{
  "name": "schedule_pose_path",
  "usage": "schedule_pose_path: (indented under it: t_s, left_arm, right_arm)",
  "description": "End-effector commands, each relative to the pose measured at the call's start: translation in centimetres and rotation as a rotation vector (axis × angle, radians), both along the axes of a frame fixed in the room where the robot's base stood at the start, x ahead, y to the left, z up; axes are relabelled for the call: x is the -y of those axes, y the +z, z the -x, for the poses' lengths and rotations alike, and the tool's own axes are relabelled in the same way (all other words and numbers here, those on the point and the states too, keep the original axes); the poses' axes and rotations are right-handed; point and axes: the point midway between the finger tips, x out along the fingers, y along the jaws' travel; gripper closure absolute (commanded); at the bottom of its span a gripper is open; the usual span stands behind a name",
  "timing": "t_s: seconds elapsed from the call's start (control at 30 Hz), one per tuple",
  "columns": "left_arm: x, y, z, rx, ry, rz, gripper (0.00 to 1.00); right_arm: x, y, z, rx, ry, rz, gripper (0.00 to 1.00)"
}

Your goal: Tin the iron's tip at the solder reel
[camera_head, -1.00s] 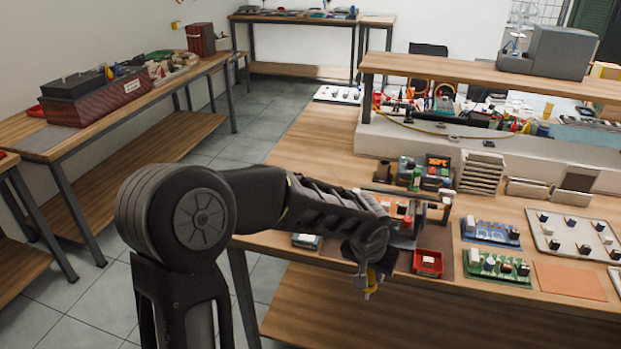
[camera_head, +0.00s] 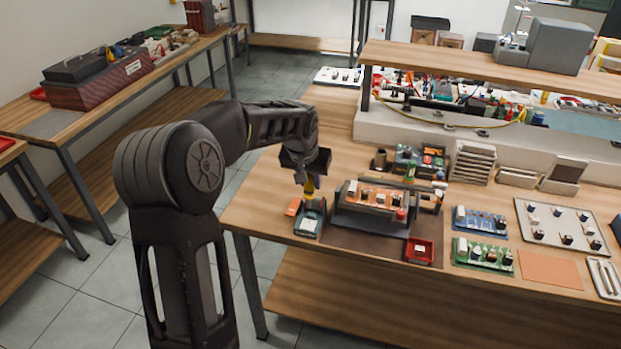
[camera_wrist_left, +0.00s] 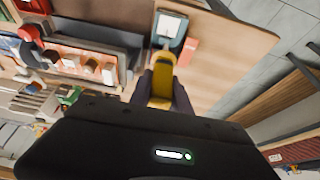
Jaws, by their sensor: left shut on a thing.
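My left gripper (camera_head: 307,172) is shut on the yellow-handled iron (camera_head: 310,187) and holds it tip-down near the left end of the bench. In the left wrist view the yellow handle (camera_wrist_left: 162,88) sits between the fingers, its thin tip pointing at a small dark teal tray with a white pad (camera_wrist_left: 172,24). The same tray (camera_head: 308,226) lies below the iron in the head view; whether the tip touches it I cannot tell. I cannot pick out the solder reel for certain; a small post with a pale top (camera_head: 439,187) stands right of the board holder. My right gripper is out of view.
A grey holder (camera_head: 372,222) with an orange board (camera_head: 375,196) stands right of the tray. A red bin (camera_head: 419,251), circuit boards (camera_head: 484,254) and a rack (camera_head: 473,162) lie farther right. The raised shelf (camera_head: 470,62) overhangs the back. Bare wood (camera_head: 257,208) lies left.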

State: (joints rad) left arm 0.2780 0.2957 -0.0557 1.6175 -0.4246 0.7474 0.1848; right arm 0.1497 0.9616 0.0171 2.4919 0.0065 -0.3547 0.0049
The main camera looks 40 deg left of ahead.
Motion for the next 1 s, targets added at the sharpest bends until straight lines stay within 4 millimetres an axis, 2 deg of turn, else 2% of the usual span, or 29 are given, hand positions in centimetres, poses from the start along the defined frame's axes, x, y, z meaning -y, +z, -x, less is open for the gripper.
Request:
schedule_pose_path:
  t_s: [0.17,0.6,1.0]
  left_arm:
    - [0.0,-0.8,0.0,0.0,0.0,0.0,1.0]
    - [0.0,-4.4,0.0,0.0,0.0,0.0,1.0]
    - [0.0,-4.7,0.0,0.001,0.0,0.0,1.0]
  right_arm:
    - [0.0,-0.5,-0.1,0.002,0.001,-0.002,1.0]
    - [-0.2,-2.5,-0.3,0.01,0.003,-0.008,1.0]
    - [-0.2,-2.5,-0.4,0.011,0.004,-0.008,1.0]
